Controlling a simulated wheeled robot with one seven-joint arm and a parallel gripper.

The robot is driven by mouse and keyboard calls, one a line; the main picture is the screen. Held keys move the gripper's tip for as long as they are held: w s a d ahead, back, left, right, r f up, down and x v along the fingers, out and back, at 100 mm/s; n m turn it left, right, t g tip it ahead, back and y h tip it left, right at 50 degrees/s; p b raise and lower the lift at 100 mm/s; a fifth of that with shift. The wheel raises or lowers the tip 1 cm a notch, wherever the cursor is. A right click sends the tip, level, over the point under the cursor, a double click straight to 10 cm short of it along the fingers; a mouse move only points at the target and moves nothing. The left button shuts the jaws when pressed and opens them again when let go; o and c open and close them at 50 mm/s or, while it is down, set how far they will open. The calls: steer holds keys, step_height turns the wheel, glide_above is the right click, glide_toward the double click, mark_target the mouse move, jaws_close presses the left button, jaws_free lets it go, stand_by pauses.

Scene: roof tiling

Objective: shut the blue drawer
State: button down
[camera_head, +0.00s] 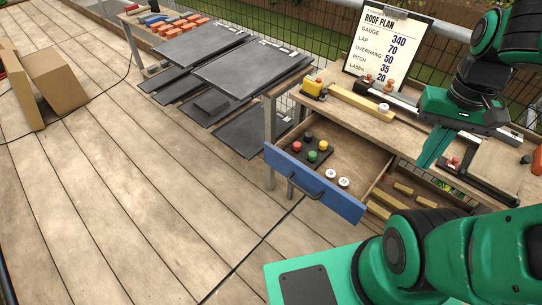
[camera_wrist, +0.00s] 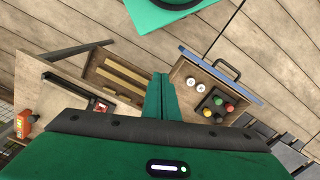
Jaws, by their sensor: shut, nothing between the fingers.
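The blue drawer (camera_head: 335,198) stands pulled out from the wooden workbench, its blue front and dark handle (camera_head: 303,190) facing the deck. Inside lie a black holder with red, yellow and green knobs (camera_head: 312,155) and two white round pieces (camera_head: 337,178). In the wrist view the blue drawer's front (camera_wrist: 205,64) shows as a thin edge right of the fingers, with the handle beyond it. My gripper (camera_head: 425,163) has its green fingers together and empty, above the bench to the right of the drawer. The closed fingers also show in the wrist view (camera_wrist: 160,80).
Beside the drawer, an open compartment (camera_wrist: 90,72) holds wooden strips. On the bench are a yellow tool (camera_head: 313,88), a wooden bar (camera_head: 360,102) and a roof plan board (camera_head: 385,48). Dark tiles (camera_head: 250,68) lie left of the bench. The deck before the drawer is largely clear.

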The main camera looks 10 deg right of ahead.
steer(key=w+a+f+n+h, duration=0.1)
steer(key=w+a+f+n, duration=0.1)
steer(key=w+a+n, duration=0.5)
steer(key=w+a+f+n+h, duration=0.1)
steer(key=w+a+f+n, duration=0.1)
steer(key=w+a+n, duration=0.5)
steer(key=n+t, duration=0.2)
steer(key=n, duration=1.5)
glide_toward(271, 159)
steer(key=s+a+r, duration=0.3)
steer(key=s+a, duration=0.1)
steer(key=s, duration=0.1)
steer(key=shift+n, duration=0.3)
steer(key=shift+w+d+f, duration=0.65)
steer(key=shift+d+f, duration=0.2)
steer(key=shift+f, duration=0.7)
steer(key=shift+w+d+f, duration=0.6)
steer(key=shift+d+f, duration=0.25)
steer(key=shift+f, duration=0.7)
steer(key=shift+w+d+f, duration=0.65)
steer(key=shift+d+f, duration=0.2)
steer(key=shift+f, duration=0.7)
